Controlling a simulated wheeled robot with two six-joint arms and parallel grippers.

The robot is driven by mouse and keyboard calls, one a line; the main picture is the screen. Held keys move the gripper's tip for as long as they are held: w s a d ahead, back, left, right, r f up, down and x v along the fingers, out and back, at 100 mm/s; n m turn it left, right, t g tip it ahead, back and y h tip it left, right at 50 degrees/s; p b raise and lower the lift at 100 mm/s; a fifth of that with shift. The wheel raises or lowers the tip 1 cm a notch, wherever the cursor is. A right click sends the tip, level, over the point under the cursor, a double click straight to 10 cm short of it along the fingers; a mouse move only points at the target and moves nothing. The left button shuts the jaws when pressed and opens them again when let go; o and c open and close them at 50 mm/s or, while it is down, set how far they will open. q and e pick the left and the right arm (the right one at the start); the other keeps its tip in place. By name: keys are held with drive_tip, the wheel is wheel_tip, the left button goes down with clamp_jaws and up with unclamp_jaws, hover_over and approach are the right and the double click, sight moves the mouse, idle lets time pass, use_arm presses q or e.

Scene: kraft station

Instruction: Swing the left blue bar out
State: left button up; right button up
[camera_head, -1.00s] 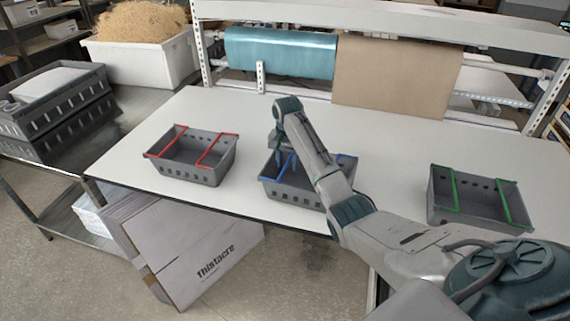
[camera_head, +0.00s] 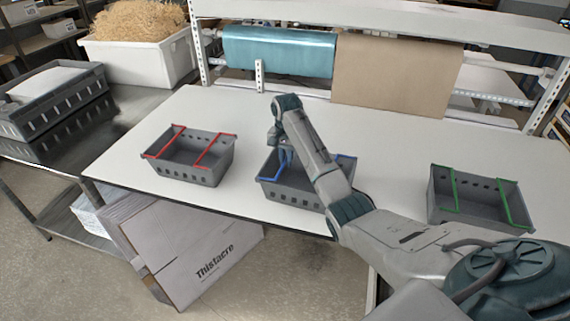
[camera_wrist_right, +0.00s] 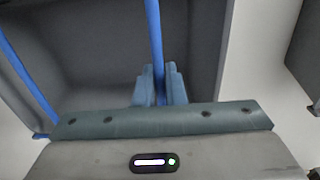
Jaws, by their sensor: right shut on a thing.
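A grey crate (camera_head: 292,195) with two blue bars stands near the front middle of the table. My right gripper (camera_head: 281,155) reaches down into its left part. In the right wrist view its fingers (camera_wrist_right: 159,88) are shut on one blue bar (camera_wrist_right: 154,35), which runs up the picture from between them. By its place in the head view this is the left blue bar. The other blue bar (camera_wrist_right: 27,78) is at the left of the wrist view, and also shows at the crate's right side (camera_head: 347,158), partly behind my arm. My left gripper is not in view.
A grey crate with red bars (camera_head: 190,170) stands to the left, and one with green bars (camera_head: 478,210) to the right. The white table (camera_head: 130,150) has free room between the crates. Blue and brown rolls (camera_head: 280,52) hang behind.

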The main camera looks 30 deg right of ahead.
drive_tip(key=shift+r, duration=0.35)
drive_tip(key=shift+w+a+r, duration=0.1)
drive_tip(key=shift+w+r, duration=0.05)
drive_tip(key=shift+r, duration=0.05)
drive_tip(key=shift+w+a+r, duration=0.15)
drive_tip(key=shift+r, duration=0.4)
drive_tip(key=shift+o, duration=0.2)
drive_tip(key=shift+w+a+r, duration=0.25)
drive_tip(key=shift+w+r, duration=0.1)
drive_tip(key=shift+r, duration=0.25)
drive_tip(key=o, duration=0.4)
